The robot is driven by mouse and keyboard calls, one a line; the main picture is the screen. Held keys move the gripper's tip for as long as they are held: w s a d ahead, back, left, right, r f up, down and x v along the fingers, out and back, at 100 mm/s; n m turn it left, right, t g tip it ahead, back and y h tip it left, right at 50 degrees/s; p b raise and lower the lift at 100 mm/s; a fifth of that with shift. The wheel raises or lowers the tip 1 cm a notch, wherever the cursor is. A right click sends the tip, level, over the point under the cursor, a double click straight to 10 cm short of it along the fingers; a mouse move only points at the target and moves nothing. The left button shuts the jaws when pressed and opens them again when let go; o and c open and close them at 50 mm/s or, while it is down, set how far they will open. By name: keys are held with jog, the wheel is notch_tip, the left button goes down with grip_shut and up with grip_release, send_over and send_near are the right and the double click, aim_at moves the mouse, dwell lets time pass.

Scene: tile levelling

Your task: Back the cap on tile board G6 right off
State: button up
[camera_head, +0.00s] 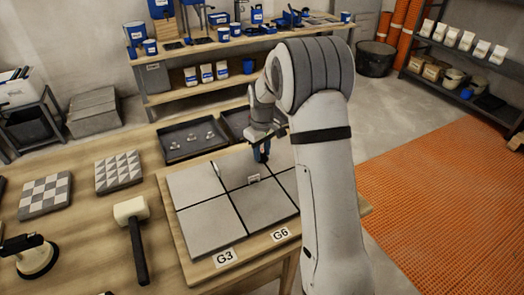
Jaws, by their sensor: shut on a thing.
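The tile board (187,259) lies on the wooden bench with large grey tiles split by dark joints. The G6 label (281,234) is on its front edge at the right, beside the G3 label (224,256). The cap between the fingers is too small and hidden to make out. Another pale upright piece (214,168) stands at the joint further left.
A mallet (132,225) and a suction lifter (36,256) lie left of the board. Two patterned tile samples (119,171) lie behind them. A dark tray (192,138) with small pale parts sits behind the board. My arm hides the board's right side.

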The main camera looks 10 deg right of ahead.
jog(key=n, duration=0.4)
jog(key=shift+n, duration=0.3)
jog(key=n, duration=0.3)
jog(key=shift+n, duration=0.3)
jog(key=n, duration=0.4)
jog(key=shift+n, duration=1.8)
jog(key=o, duration=1)
